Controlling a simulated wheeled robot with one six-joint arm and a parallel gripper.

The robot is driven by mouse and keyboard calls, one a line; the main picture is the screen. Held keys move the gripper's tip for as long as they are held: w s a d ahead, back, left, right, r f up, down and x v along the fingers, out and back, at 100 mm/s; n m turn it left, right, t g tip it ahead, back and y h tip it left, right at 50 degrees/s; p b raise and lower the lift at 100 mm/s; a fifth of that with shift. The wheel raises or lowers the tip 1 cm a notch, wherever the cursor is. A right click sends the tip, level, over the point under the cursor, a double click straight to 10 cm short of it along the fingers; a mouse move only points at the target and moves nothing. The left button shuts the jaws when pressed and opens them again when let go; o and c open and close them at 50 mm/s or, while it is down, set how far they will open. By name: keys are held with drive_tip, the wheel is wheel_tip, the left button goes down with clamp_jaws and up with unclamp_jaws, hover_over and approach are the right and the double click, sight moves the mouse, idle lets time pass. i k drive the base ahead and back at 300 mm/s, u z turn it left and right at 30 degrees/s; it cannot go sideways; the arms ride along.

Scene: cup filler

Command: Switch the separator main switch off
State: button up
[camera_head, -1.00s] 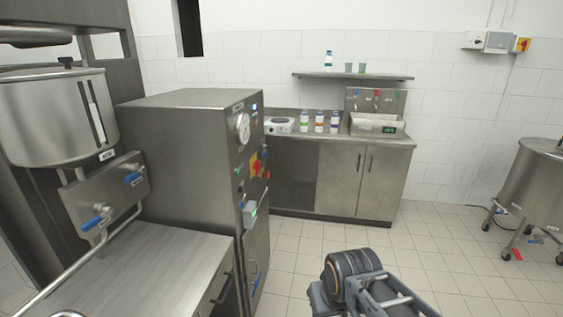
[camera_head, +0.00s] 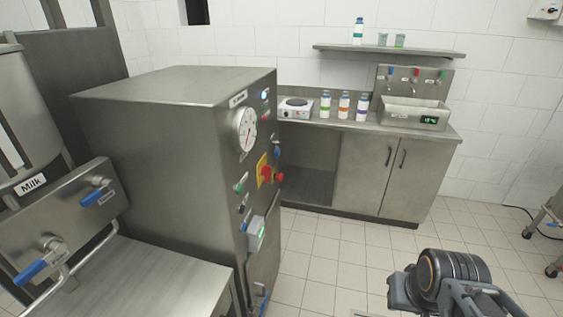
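The steel separator cabinet (camera_head: 165,145) stands left of centre, its control face turned to the right and seen at a steep slant. On that face is a red switch knob (camera_head: 266,173) on a yellow plate (camera_head: 261,164), which looks like the main switch. Its exact position is too small to tell. A second red knob (camera_head: 280,178) sticks out beside it. Above them is a round white gauge (camera_head: 245,130); a green button (camera_head: 239,188) is lower left. Part of my arm shows at the bottom right, well apart from the cabinet. My gripper is not in view.
A steel counter (camera_head: 375,175) with bottles, a hot plate (camera_head: 294,108) and a basin (camera_head: 414,112) stands at the back wall under a shelf (camera_head: 388,51). A steel bench and blue-handled valves (camera_head: 98,197) are at the left. Tiled floor right of the cabinet is clear.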

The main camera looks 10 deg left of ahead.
sight(266, 171)
drive_tip(key=u, duration=0.35)
drive_tip(key=i, duration=0.7)
drive_tip(key=u, duration=0.8)
drive_tip(key=i, duration=0.35)
drive_tip(key=u, duration=0.35)
